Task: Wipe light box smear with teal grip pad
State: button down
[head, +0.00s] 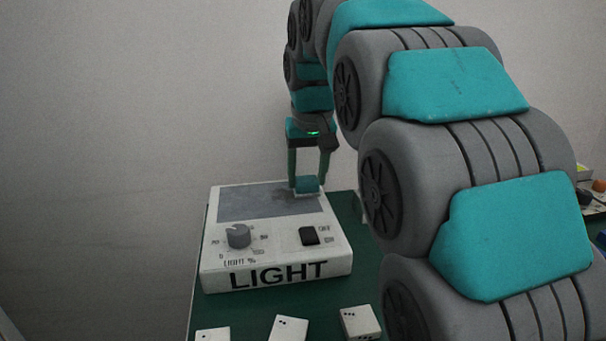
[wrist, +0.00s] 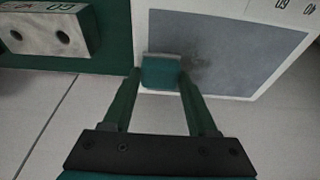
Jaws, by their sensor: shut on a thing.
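The light box (head: 334,250) is a white box marked LIGHT with a grey panel on top, a knob and a black switch. Its grey panel also fills the upper right of the wrist view (wrist: 268,62). A dark smear (wrist: 196,66) lies on that panel. My gripper (head: 307,180) is shut on the teal grip pad (head: 307,185) at the panel's far right part. In the wrist view the pad (wrist: 161,73) sits between the fingertips, just left of the smear, over the panel's edge. I cannot tell whether the pad touches the panel.
The light box stands on a green table (head: 369,270). Several small white blocks with black dots, such as this block (head: 361,322), lie in front of it. A pale block with two holes (wrist: 45,38) is at the upper left in the wrist view. My arm hides much of the right side.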

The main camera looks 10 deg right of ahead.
jog(key=shift+a+f, duration=0.1)
jog(key=shift+a, duration=1.85)
jog(key=shift+a, duration=1.85)
jog(key=shift+p, duration=0.3)
notch_tip(320, 180, up, 6)
jog(key=shift+r, duration=0.25)
jog(key=shift+r, duration=1.4)
